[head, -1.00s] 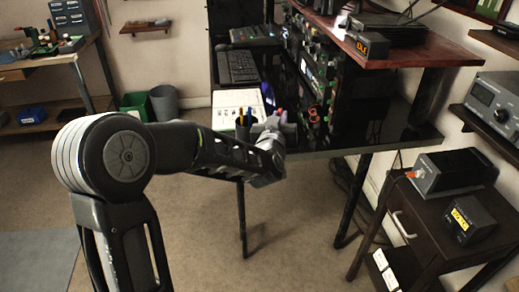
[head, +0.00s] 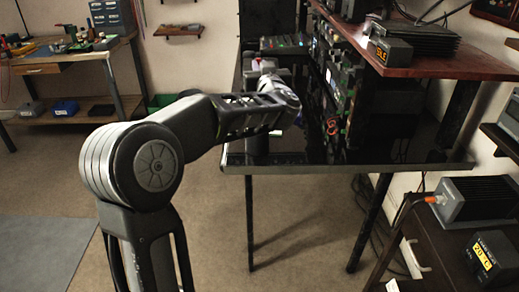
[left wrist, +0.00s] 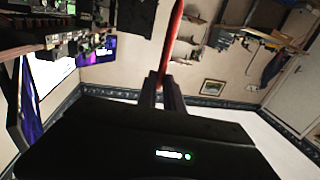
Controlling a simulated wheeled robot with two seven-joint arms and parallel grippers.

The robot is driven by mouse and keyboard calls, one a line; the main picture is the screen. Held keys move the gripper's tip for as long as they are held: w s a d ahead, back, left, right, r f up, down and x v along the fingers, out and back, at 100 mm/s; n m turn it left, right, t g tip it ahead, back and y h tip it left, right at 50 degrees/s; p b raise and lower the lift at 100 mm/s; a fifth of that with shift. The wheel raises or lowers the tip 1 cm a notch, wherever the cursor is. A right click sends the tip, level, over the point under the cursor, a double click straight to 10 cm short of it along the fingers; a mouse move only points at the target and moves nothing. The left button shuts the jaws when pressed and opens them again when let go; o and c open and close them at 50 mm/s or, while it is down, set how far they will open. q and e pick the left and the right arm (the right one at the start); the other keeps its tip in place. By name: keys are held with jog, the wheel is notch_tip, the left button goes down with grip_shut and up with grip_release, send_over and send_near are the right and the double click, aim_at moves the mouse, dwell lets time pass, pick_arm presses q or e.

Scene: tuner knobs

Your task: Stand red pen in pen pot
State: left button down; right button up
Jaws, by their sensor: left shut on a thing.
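My left gripper (left wrist: 163,88) is shut on the red pen (left wrist: 171,45), which sticks out from between the fingertips in the left wrist view. In the head view the left gripper (head: 266,70) is partly hidden behind my own wrist and forearm, over the dark desk (head: 290,152). The pen cannot be made out clearly there. The pen pot cannot be told apart in the head view now; my arm covers that part of the desk. My right gripper is not in view.
A rack of radio gear (head: 335,90) stands on the right of the desk, close to my left wrist. A red-brown shelf (head: 440,60) overhangs it. A workbench (head: 60,62) stands at the far left. The floor in front is clear.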

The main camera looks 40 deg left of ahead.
pick_arm(q)
notch_tip(320, 180, down, 14)
jog(key=b, duration=0.3)
jog(key=shift+r, duration=0.25)
notch_tip(320, 180, down, 4)
jog(key=shift+f+b, duration=0.25)
jog(key=shift+b, duration=0.5)
